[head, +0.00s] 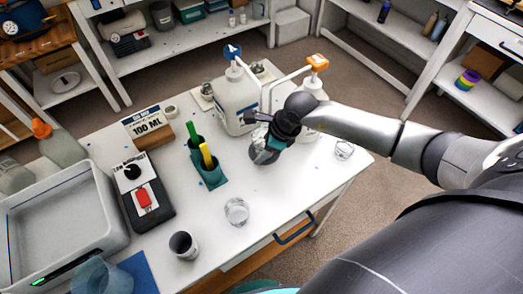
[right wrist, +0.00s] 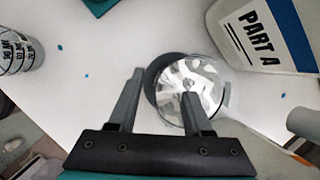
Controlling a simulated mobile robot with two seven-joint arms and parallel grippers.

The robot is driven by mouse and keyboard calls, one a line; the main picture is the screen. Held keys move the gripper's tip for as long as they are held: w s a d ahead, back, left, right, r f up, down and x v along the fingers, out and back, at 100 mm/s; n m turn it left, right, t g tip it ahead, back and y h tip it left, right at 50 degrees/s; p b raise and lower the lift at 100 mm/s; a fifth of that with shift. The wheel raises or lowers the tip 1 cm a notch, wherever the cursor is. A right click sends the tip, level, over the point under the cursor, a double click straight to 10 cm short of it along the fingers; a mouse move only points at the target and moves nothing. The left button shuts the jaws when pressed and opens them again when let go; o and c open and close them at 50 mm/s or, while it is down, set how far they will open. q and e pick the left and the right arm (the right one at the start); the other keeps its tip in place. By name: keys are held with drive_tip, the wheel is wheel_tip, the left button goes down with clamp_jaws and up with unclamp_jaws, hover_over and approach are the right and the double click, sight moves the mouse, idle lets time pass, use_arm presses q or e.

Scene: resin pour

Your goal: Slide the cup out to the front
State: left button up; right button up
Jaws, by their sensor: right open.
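A clear round cup (right wrist: 205,75) stands on the white table beside the PART A jug (right wrist: 262,30). It is seen from above in the right wrist view. In the head view it is mostly hidden by my right gripper (head: 264,148), which points down over it beside the jug (head: 238,108). The right gripper (right wrist: 162,84) is open. In the right wrist view its left finger is left of the cup and its right finger overlaps the cup; I cannot tell whether they touch. My left gripper is not in view.
Pump spouts reach over the cup area from the jug and the orange-topped bottle (head: 312,85). A teal holder (head: 212,178) stands left, a clear cup (head: 236,211) and dark-lined cup (head: 184,245) nearer. Bare table lies in front.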

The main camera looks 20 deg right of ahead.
drive_tip(key=shift+f, duration=0.15)
clamp_jaws()
idle(0.4)
